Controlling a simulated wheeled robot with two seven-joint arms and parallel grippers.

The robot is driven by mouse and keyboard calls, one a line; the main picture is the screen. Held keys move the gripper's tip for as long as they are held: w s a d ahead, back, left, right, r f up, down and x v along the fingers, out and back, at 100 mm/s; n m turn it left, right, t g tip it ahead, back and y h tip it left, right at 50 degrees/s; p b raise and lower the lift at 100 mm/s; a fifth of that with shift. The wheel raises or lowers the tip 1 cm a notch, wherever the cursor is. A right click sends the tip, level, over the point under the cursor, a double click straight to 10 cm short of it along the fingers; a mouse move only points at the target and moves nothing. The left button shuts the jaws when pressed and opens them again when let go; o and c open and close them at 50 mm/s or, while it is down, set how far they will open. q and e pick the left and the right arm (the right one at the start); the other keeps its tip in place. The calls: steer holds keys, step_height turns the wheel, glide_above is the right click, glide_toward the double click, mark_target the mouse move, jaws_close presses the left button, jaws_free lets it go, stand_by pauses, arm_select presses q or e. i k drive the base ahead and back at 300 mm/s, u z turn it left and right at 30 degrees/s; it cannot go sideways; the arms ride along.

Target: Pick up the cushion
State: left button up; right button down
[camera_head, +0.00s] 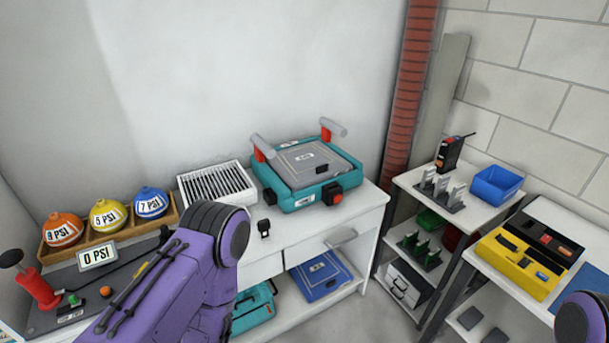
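I cannot tell for sure which thing is the cushion. A grey square pad (305,165) with a small black piece on it lies in a teal device (300,198) on the white cabinet. A flat blue square item (322,276) with white markings lies on the cabinet's lower shelf. My purple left arm crosses the lower left of the view, in front of part of the cabinet, and its gripper is not visible. Only a small piece of my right arm shows at the lower right corner, and its gripper is not visible either.
The white cabinet (375,205) also bears a slatted white tray (216,186) and a wooden rack (60,251) of coloured balls. A teal case (250,305) stands below. A white shelf with a blue bin (497,185) and a yellow case (520,262) are at right.

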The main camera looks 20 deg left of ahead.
mark_target(306, 165)
steer(key=z, duration=1.05)
steer(key=i, duration=0.6)
steer(key=u, duration=0.45)
